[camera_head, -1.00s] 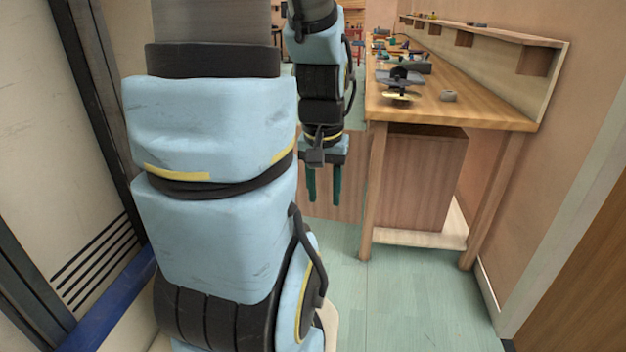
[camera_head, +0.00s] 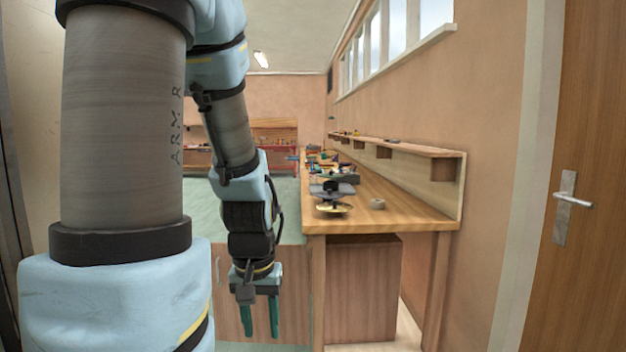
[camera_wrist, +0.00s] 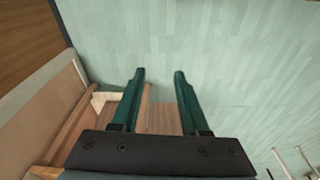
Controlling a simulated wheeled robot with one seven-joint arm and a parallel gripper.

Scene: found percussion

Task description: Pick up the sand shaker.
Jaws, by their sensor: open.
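My gripper (camera_head: 260,322) hangs with its green fingers pointing down, left of the workbench's near end and lower than its top. In the wrist view the two fingers of my gripper (camera_wrist: 159,76) stand apart with nothing between them. I cannot tell which of the bench objects, if any, is the sand shaker.
The wooden workbench (camera_head: 405,217) runs away along the right wall, with several small items crowded farther back. A shelf (camera_head: 400,147) is above it. A wooden cabinet (camera_head: 360,285) fills the space below. A door (camera_head: 590,130) is at the right. Pale green floor (camera_wrist: 220,40) is clear.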

